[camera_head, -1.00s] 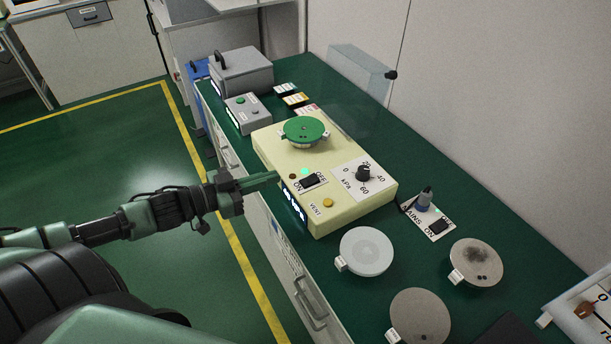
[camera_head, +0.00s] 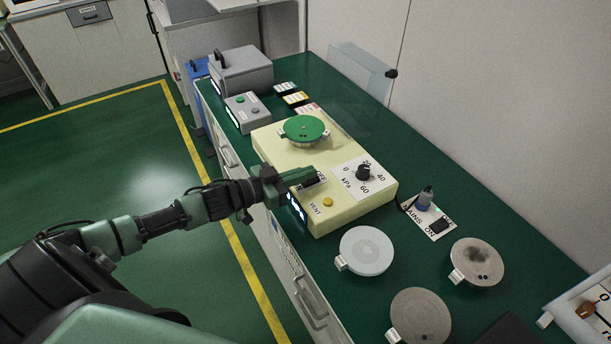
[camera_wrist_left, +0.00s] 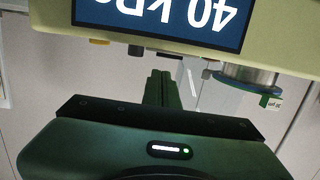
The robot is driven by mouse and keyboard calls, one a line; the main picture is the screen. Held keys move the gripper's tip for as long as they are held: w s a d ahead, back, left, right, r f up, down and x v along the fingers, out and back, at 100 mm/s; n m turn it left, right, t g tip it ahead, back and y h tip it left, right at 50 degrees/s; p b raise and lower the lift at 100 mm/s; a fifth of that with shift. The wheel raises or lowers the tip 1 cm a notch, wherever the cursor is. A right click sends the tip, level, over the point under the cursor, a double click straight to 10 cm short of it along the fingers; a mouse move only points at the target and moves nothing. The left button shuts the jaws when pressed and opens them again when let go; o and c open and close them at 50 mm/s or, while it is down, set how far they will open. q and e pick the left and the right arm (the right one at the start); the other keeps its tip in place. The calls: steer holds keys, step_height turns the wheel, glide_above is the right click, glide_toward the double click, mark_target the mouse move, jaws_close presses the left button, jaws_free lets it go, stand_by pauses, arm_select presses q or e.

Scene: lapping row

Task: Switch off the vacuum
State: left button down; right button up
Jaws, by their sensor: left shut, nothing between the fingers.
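The vacuum unit is a pale yellow box (camera_head: 280,150) on the green bench. Its top has an ON/OFF rocker switch (camera_head: 311,183), a yellow VENT button (camera_head: 328,202) and a kPa dial (camera_head: 363,173). My left gripper (camera_head: 299,175) is shut and empty, its tips at the switch's left side; I cannot tell whether they touch it. The gripper hides the lamp and part of the switch labels. In the left wrist view the shut fingers (camera_wrist_left: 160,88) show below the box's display (camera_wrist_left: 165,18), which reads 40 kPa upside down. My right gripper is not in view.
A green disc (camera_head: 304,129) sits on the unit's back end. A separate MAINS ON/OFF plate (camera_head: 437,224) lies to the right. Grey discs (camera_head: 367,251) lie in front. A grey control box (camera_head: 248,112) stands behind. The aisle floor at left is clear.

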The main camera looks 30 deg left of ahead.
arm_select(q)
steer(key=shift+f, duration=0.65)
